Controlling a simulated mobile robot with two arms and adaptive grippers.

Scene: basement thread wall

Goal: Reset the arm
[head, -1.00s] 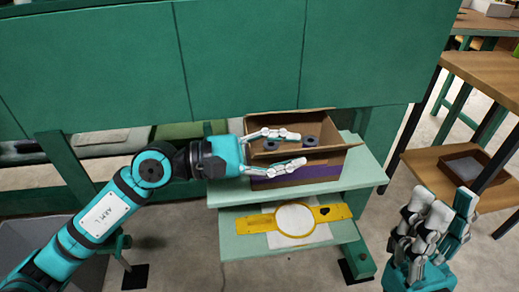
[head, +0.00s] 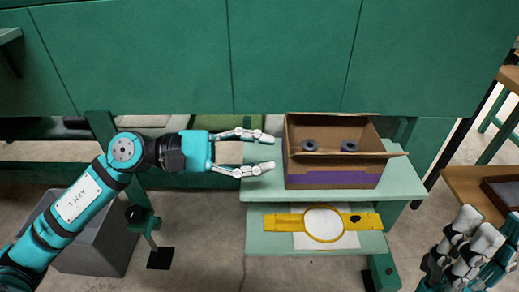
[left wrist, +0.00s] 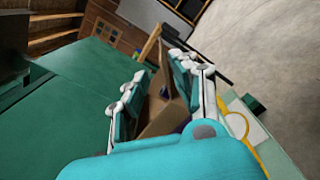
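My left gripper (head: 268,150) is open and empty, just left of an open cardboard box (head: 334,168) in the head view. Its fingers point right toward the box and do not reach into it. The box stands on the upper green shelf (head: 410,180) and holds two dark round rings (head: 309,146). In the left wrist view, the box (left wrist: 165,117) shows between my left fingers (left wrist: 160,95). My right gripper (head: 465,245) is at the lower right of the head view, partly cut off; its finger opening is unclear.
A yellow hoop frame (head: 366,221) lies with a white sheet on the lower shelf. A green panel wall (head: 290,55) rises behind. A grey bin (head: 95,245) stands on the floor under my left arm. A wooden shelf with a dark tray (head: 503,192) is at right.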

